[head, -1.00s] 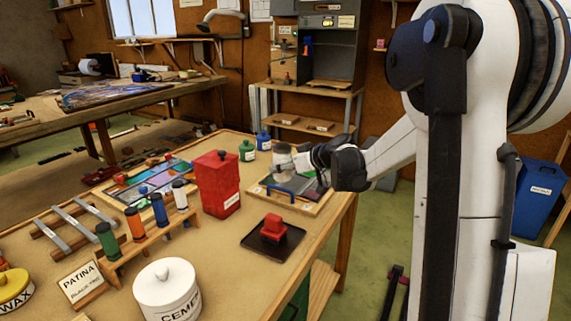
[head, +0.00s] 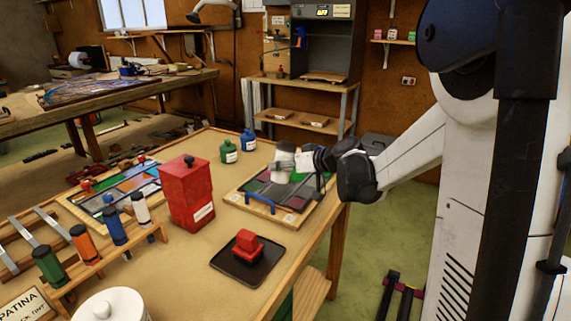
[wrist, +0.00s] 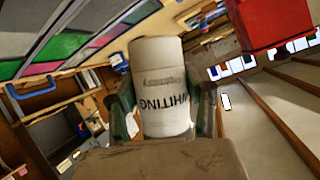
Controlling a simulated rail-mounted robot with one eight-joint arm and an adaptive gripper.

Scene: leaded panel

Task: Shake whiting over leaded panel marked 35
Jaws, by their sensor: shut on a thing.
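My gripper (head: 300,161) is shut on the whiting shaker (head: 281,166), a pale cylinder. In the wrist view the shaker (wrist: 160,85) sits between the fingers, its WHITING label upside down in the picture. In the head view the shaker is over the leaded panel (head: 262,186) at the bench's right side; its exact tilt and the gap below it are unclear. This panel has green and purplish glass, a wooden frame and a blue handle. A second leaded panel (head: 125,187) lies further left. I cannot read the number 35 on either.
A red tin (head: 187,195) stands between the panels. A red block on a black tray (head: 247,259) is in front. Green (head: 229,151) and blue (head: 248,140) bottles stand behind. A rack of coloured tubes (head: 98,245) and a white jar (head: 105,305) are at front left.

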